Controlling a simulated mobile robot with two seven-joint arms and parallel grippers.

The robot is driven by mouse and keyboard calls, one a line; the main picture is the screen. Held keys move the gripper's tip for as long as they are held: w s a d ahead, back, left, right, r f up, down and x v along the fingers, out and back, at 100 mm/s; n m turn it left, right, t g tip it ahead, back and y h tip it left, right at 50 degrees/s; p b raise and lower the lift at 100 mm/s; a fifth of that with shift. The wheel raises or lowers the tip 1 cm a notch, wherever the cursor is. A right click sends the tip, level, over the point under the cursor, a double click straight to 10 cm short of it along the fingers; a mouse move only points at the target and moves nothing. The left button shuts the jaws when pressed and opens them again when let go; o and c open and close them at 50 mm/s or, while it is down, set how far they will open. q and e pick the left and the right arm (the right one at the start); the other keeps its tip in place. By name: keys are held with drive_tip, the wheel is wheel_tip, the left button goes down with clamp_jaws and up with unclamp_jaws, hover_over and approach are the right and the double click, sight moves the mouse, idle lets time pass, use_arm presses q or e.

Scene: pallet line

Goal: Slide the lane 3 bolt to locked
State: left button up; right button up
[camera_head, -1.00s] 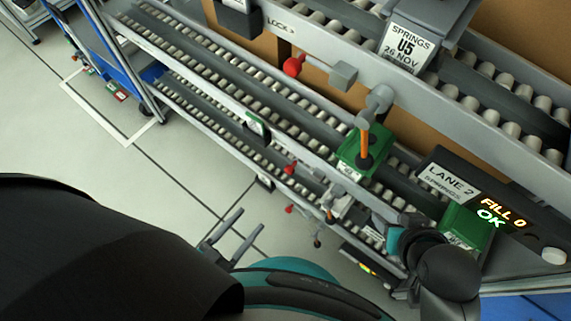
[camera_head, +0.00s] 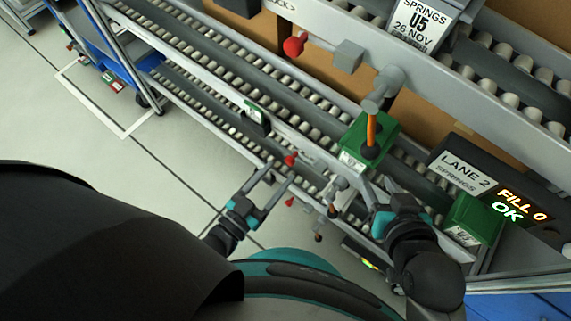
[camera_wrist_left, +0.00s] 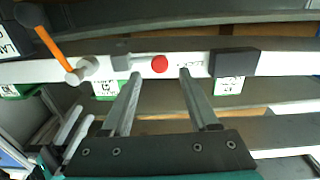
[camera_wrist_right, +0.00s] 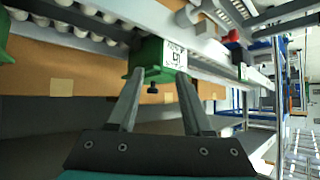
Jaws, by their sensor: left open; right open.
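A bolt with a red knob (camera_head: 290,159) sits on the middle rail in the head view; no lane 3 sign is readable. In the left wrist view the red knob (camera_wrist_left: 160,64) lies ahead of and between my left fingertips, with a grey block to its left and a dark block (camera_wrist_left: 235,62) to its right. My left gripper (camera_head: 281,172) is open, its tips close to the knob; contact cannot be told. My right gripper (camera_head: 376,182) is open and empty below a green box (camera_head: 384,142). In the right wrist view a green box (camera_wrist_right: 148,56) is beyond its fingertips.
Another red knob (camera_head: 294,46) is on the upper rail, and a third (camera_head: 289,202) hangs lower. An orange lever (camera_head: 371,128) stands before the green box. The Lane 2 display (camera_head: 515,205) reads FILL 0, OK.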

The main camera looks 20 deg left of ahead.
sight(288, 163)
use_arm(q)
drive_tip(key=shift+b+x, duration=0.45)
drive_tip(key=shift+x, duration=1.55)
use_arm(e)
drive_tip(key=shift+w+a+r+t+y, duration=0.15)
drive_tip(key=shift+a+r+t+y, duration=0.1)
drive_tip(key=shift+a+t, duration=0.3)
drive_tip(key=shift+w+a+r+t+y, duration=0.1)
drive_tip(key=shift+a+t+y, duration=0.15)
drive_tip(key=shift+a+t, duration=0.25)
use_arm(q)
drive_tip(key=shift+c, duration=0.2)
clamp_jaws()
